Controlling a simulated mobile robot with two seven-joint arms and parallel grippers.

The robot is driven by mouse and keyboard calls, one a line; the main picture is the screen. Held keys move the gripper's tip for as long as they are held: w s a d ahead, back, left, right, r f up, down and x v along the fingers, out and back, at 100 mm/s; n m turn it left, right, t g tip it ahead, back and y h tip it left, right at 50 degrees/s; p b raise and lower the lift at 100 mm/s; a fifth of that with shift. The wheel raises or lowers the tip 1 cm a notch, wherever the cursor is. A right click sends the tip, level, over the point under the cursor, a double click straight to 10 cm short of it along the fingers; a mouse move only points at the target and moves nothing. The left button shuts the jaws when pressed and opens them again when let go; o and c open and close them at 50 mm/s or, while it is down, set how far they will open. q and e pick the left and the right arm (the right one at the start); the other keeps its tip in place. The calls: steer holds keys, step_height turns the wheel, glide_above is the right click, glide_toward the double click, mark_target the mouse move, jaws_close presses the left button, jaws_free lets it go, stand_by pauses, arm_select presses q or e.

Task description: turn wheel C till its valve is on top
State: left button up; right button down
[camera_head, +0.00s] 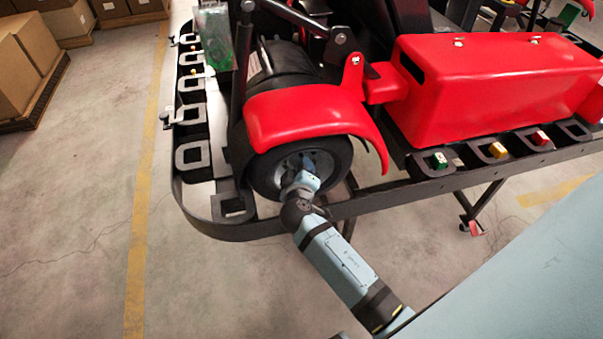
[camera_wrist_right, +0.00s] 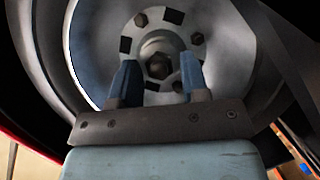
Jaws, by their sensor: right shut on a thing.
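The wheel (camera_head: 341,158), with a black tyre and grey rim, sits under a red fender at the kart's near corner. I take it as wheel C; no letter is readable. My right gripper (camera_head: 309,168) is at the wheel's centre. In the right wrist view the gripper (camera_wrist_right: 158,68) has its two blue fingers on either side of the hub, with the big central nut between them. The grey rim (camera_wrist_right: 88,45) with its bolts and dark square holes fills that view. I cannot make out the valve in either view. My left gripper is not in view.
A black stand frame (camera_head: 190,211) with square slots runs around the wheel's left and front. The red side pod (camera_head: 480,90) is to the right, above slots with several coloured blocks. The red fender (camera_head: 305,112) covers the wheel's top. Open floor lies at the left.

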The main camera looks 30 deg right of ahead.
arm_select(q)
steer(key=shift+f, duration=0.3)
arm_select(e)
steer(key=shift+n, duration=0.3)
steer(key=shift+d, duration=0.1)
steer(key=c, duration=0.9)
jaws_free()
steer(key=shift+c, duration=0.2)
steer(key=shift+w, duration=0.1)
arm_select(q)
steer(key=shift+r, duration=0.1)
